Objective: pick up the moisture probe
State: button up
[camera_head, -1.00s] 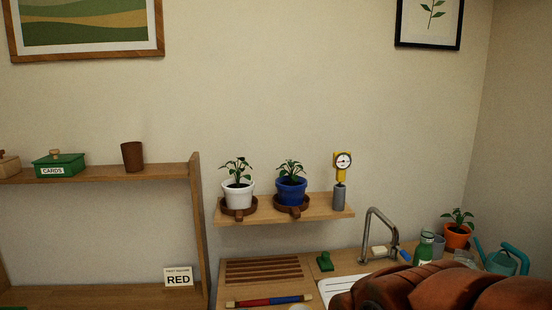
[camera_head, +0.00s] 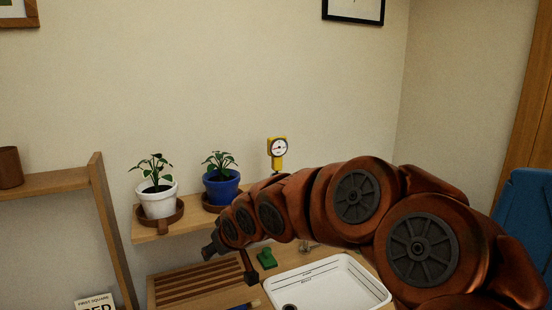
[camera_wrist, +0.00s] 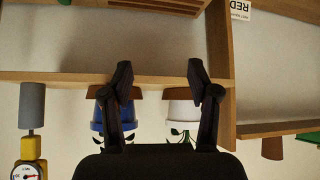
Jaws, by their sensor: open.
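The moisture probe is a yellow device with a round white dial (camera_head: 278,149). In the head view only its top shows, above the shelf behind my arm. In the wrist view, which looks upside down, the probe (camera_wrist: 30,145) is at the left edge, its yellow body in a grey cylindrical holder (camera_wrist: 31,105) on the shelf. My gripper (camera_wrist: 160,75) is open and empty, its two fingers spread in front of the shelf edge and the two pots. It also shows in the head view (camera_head: 210,252), left of and below the probe.
A white pot (camera_head: 157,202) and a blue pot (camera_head: 221,188) with plants stand on brown saucers on the wooden shelf (camera_head: 150,230). Below are a slatted rack (camera_head: 195,288), a green object (camera_head: 267,259) and a white sink (camera_head: 335,280). A wooden upright (camera_head: 112,230) stands left.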

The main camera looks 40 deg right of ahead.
jog(key=w+d+r+m+t+h, duration=0.1)
jog(key=w+d+r+t, duration=0.35)
jog(key=d, duration=0.65)
jog(key=m+t+h+b, duration=0.2)
jog(key=t+h, duration=0.2)
send_near(279, 161)
jog(key=x, duration=0.4)
jog(key=shift+w+r, duration=0.1)
jog(key=shift+w, duration=0.05)
jog(key=shift+p+x, duration=1.3)
jog(key=shift+x, duration=1.95)
jog(key=shift+w+d, duration=0.15)
jog(key=shift+w, duration=0.35)
jog(key=shift+c, duration=0.3)
grip_shut()
